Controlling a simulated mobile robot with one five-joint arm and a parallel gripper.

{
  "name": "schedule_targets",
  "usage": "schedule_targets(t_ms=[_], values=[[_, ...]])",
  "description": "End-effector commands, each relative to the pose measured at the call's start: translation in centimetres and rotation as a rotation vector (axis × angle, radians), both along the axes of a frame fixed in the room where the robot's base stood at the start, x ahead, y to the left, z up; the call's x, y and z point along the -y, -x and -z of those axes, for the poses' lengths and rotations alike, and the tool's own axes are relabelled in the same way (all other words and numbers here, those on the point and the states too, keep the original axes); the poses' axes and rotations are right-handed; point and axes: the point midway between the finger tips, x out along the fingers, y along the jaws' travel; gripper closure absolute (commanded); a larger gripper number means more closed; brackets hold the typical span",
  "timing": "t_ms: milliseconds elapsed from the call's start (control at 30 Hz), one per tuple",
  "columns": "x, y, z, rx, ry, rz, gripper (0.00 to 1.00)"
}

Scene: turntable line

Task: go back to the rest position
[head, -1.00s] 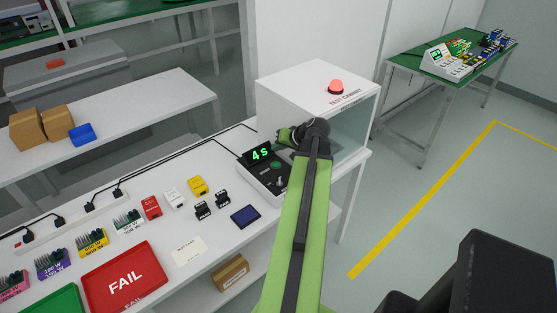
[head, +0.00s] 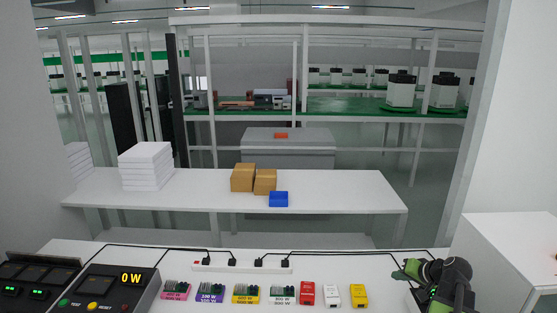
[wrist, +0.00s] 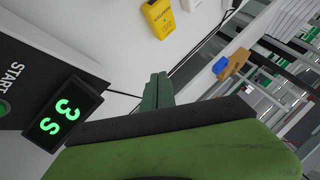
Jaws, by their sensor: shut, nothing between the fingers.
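My gripper (head: 404,271) is at the lower right of the head view, over the right end of the white bench (head: 225,252), with my green and black arm folded behind it. In the wrist view its dark green fingers (wrist: 157,88) are together with nothing between them. The box marked START (wrist: 38,75) lies left of the fingers in that view, with a display (wrist: 62,114) reading a green 3 s. In the head view that box is mostly hidden behind my arm.
The bench holds a meter showing 0 W (head: 118,287), several coloured load blocks, a red block (head: 307,293), a white block (head: 331,295) and a yellow block (head: 359,295). A power strip (head: 243,263) with cables runs behind them. A white cabinet (head: 510,245) stands at the right.

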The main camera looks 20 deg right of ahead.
Motion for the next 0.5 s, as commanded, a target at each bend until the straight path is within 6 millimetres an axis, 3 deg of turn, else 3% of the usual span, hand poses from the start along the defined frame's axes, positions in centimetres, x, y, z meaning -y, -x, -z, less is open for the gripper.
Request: schedule_targets(t_ms=[33, 100, 233, 367, 400, 500], values=[[-4.0, -2.8, 0.2, -0.009, 0.007, -0.074, 1.00], [-9.4, -5.9, 0.6, -0.030, 0.020, -0.176, 1.00], [-20.2, -9.6, 1.7, -0.095, 0.050, -0.369, 1.00], [-31.4, -10.8, 3.1, -0.188, 0.096, -0.559, 1.00], [-34.6, -10.6, 3.6, -0.223, 0.112, -0.614, 1.00], [-41.2, -9.3, 4.8, -0.311, 0.164, -0.727, 1.00]])
